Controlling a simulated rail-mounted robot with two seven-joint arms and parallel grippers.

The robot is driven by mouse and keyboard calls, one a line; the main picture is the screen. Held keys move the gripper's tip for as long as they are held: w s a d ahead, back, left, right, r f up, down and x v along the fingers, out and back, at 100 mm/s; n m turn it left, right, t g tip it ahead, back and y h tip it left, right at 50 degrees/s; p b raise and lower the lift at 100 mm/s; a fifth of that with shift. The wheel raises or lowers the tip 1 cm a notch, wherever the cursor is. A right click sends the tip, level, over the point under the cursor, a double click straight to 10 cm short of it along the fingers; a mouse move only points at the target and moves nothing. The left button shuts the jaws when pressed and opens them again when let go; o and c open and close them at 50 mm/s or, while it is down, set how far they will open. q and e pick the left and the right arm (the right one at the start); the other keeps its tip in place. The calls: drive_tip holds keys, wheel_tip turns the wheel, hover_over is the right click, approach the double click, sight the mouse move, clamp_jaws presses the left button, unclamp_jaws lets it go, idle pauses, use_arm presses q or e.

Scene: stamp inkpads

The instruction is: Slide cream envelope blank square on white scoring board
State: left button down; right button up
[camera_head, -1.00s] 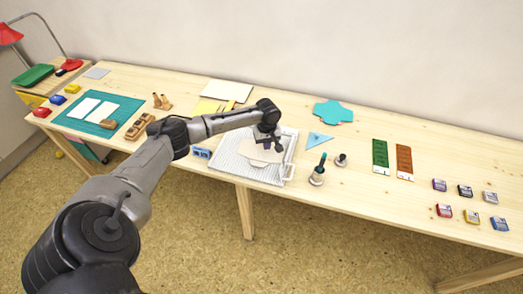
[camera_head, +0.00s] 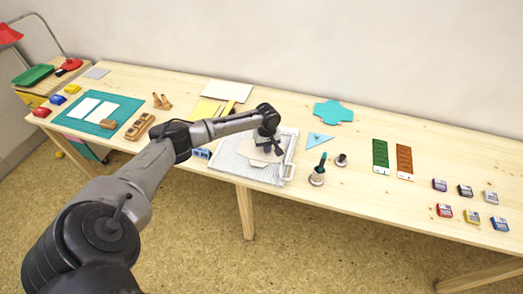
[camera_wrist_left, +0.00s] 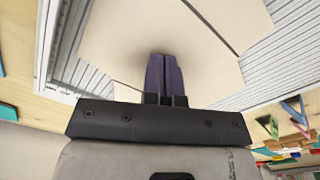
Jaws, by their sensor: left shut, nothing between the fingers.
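The cream envelope blank (camera_head: 257,161) lies on the white scoring board (camera_head: 226,162), partly hidden by my left gripper. In the left wrist view the blank (camera_wrist_left: 118,35) fills the middle, and its edges look turned against the ridges of the board (camera_wrist_left: 285,62). My left gripper (camera_head: 268,150) is over the blank with its fingers down. In the wrist view its purple fingertips (camera_wrist_left: 164,60) are together and empty, at or very close to the blank's surface; I cannot tell whether they touch. My right gripper is not in view.
A blue block (camera_head: 201,153) sits at the board's left. The table's front edge is close to the board.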

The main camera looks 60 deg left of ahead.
use_arm(q)
drive_tip(key=shift+f, duration=0.15)
drive_tip(key=shift+w+a, duration=0.15)
drive_tip(key=shift+w+a, duration=0.1)
drive_tip(key=shift+w+a+b, duration=0.45)
drive_tip(key=shift+w, duration=0.15)
idle(0.4)
drive_tip(key=shift+w+b, duration=0.35)
drive_tip(key=shift+w, duration=0.45)
drive_tip(key=shift+w+d, duration=0.1)
drive_tip(key=shift+d, duration=0.05)
